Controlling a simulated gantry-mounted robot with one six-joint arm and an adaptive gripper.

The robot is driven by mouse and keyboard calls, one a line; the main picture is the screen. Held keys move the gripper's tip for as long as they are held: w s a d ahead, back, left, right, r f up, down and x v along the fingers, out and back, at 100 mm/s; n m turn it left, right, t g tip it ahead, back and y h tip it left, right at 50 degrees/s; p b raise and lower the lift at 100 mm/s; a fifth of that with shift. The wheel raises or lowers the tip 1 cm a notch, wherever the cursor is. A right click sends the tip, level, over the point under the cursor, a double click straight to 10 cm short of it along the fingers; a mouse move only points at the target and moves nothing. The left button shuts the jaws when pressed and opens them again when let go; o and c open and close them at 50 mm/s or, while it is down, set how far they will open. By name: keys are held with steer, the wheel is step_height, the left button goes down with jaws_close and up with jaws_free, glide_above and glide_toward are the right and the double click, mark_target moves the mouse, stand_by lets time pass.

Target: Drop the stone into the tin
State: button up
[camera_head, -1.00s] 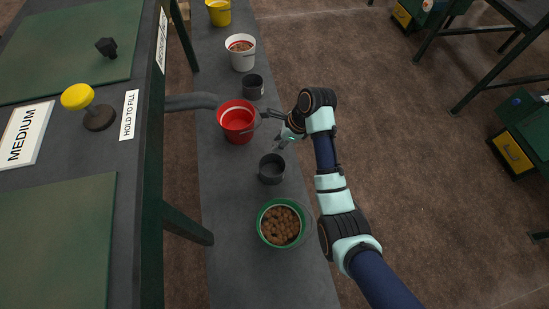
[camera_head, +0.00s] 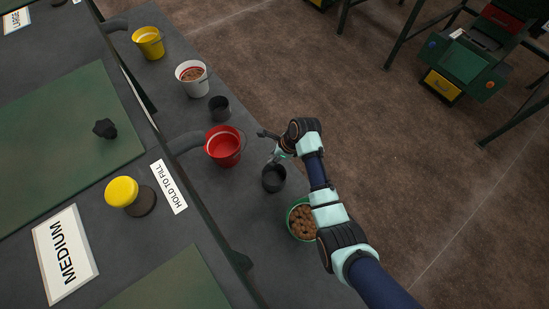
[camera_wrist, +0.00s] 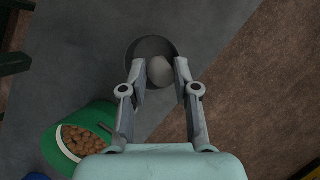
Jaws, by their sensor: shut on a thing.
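A round grey stone (camera_wrist: 160,70) is held between the fingertips of my gripper (camera_wrist: 161,80) in the wrist view. The dark tin (camera_wrist: 146,43) is behind the stone in that view, and the stone overlaps its opening. In the head view the same dark tin (camera_head: 273,178) stands on the grey bench, and my gripper (camera_head: 272,158) is just above its far rim. The stone cannot be made out in the head view. How high the stone is above the tin is hard to tell.
A green bucket of brown lumps (camera_head: 303,222) stands close to the tin, partly behind my arm. A red bucket (camera_head: 223,146), a second dark tin (camera_head: 219,108), a white bucket (camera_head: 192,78) and a yellow bucket (camera_head: 148,43) line the bench. Its right edge drops to open floor.

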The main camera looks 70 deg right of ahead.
step_height(320, 180, down, 4)
steer(key=b, duration=0.4)
steer(key=shift+f+b, duration=0.15)
steer(key=shift+b, duration=0.25)
steer(key=o, duration=1.1)
steer(key=shift+c, duration=0.2)
steer(key=v, duration=1.2)
steer(key=shift+w, duration=0.1)
